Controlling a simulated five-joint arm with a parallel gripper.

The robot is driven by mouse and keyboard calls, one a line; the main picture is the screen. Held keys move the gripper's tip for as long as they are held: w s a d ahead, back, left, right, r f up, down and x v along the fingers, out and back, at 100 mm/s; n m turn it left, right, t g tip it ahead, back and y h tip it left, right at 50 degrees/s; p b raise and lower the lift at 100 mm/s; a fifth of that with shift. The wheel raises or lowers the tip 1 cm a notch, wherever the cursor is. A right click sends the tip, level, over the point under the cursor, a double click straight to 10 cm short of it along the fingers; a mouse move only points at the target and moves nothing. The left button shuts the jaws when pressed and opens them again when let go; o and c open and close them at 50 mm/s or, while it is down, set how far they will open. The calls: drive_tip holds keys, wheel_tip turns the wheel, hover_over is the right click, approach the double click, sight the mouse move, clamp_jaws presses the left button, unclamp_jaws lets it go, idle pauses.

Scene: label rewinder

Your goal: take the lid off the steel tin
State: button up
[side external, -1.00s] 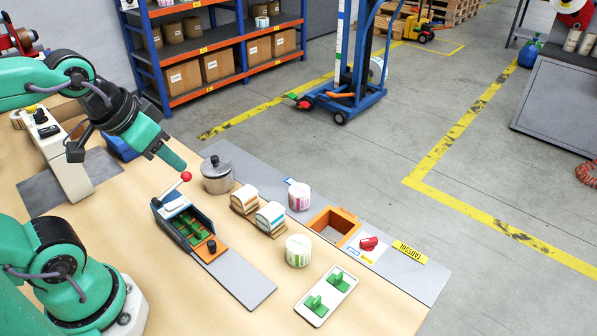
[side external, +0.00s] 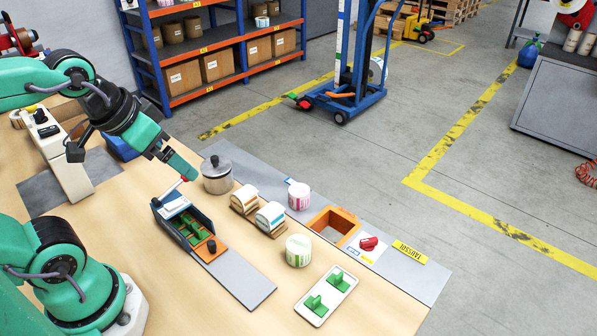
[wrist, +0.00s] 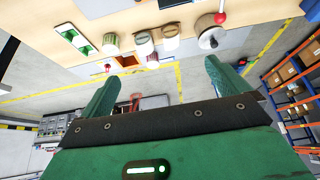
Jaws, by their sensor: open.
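A lever device with a blue-grey body (side external: 187,222) stands just below my gripper; its red ball is mostly hidden behind the fingers. Label rolls (side external: 270,216) in a wooden holder stand right of the tin. A white-and-green roll (side external: 298,251) and a tray with green blocks (side external: 326,296) lie nearer the front.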

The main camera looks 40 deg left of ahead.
drive_tip(key=shift+w, duration=0.15)
drive_tip(key=m+g, duration=0.4)
drive_tip(key=g, duration=0.1)
hover_over(214, 157)
drive_tip(key=f, duration=1)
drive_tip(key=shift+d, duration=0.25)
drive_tip(key=shift+w+a+f+m+g, duration=0.1)
drive_tip(key=shift+a+f+m+g, duration=0.15)
drive_tip(key=shift+m+g, duration=0.05)
drive_tip(key=shift+f, duration=1.3)
drive_tip(key=shift+f, duration=2.6)
